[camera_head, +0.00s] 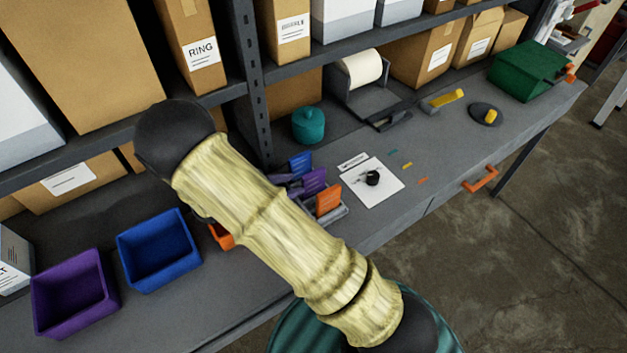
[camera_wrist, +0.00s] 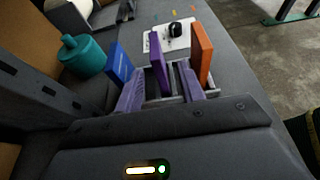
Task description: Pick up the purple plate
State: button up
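The purple plate (camera_wrist: 158,64) stands upright in a grey rack (camera_wrist: 211,93), between a blue plate (camera_wrist: 119,66) and an orange plate (camera_wrist: 202,54). In the head view the purple plate (camera_head: 314,181) shows beside my forearm, with the blue plate (camera_head: 301,163) behind it and the orange plate (camera_head: 328,198) in front. My gripper (camera_wrist: 160,88) is at the rack, close to the purple plate's lower part. Its fingers look spread, one to the left of the purple plate. I cannot tell whether they touch it. My forearm hides much of the gripper in the head view.
A teal canister (camera_head: 308,125) stands behind the rack. A white sheet (camera_head: 385,188) with a black knob lies to its right. Blue (camera_head: 158,251) and purple (camera_head: 73,294) bins stand at left. A shelf post (camera_head: 250,80) rises behind my arm. The bench front is mostly clear at right.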

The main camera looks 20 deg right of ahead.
aim_at(302, 181)
jog(key=shift+x, duration=0.95)
jog(key=shift+f+p+x, duration=0.15)
jog(key=shift+p+x, duration=0.65)
jog(key=shift+x, duration=0.5)
jog(key=shift+f+p+x, duration=0.15)
jog(key=shift+p+x, duration=0.65)
jog(key=shift+x, duration=0.55)
jog(key=shift+w+a, duration=0.2)
grip_shut()
